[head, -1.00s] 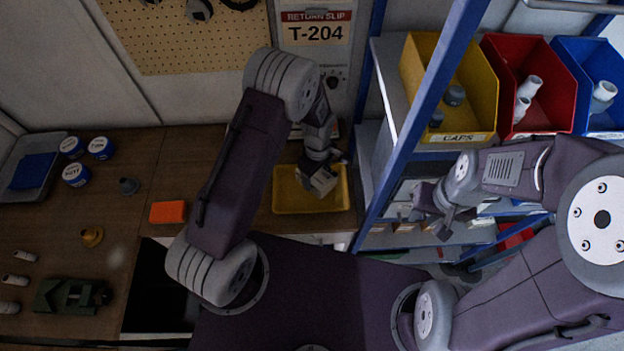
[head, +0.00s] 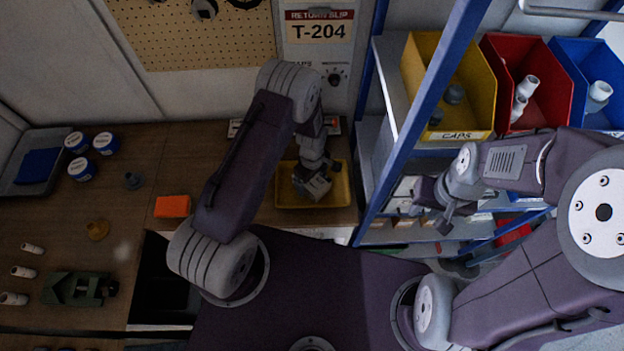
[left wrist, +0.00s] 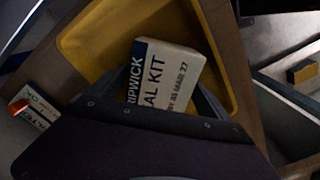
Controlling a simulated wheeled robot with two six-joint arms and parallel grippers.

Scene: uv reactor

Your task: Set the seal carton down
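The seal carton (left wrist: 163,75) is a white box with a dark blue band and printed letters. In the left wrist view it sits between the fingers of my left gripper (left wrist: 165,95), over the yellow tray (left wrist: 90,45). In the head view my left gripper (head: 312,180) points down into the yellow tray (head: 340,201) on the bench and hides part of the carton. It is shut on the carton; whether the carton touches the tray floor I cannot tell. My right gripper (head: 435,212) is in front of the shelf rack; its finger opening is unclear.
An orange block (head: 172,206) lies left of the tray. Blue-and-white tubs (head: 82,168), a green fixture (head: 75,289) and small fittings stand further left. A blue rack post (head: 425,110) rises right of the tray. Bins, including a yellow one (head: 470,115), are on the rack.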

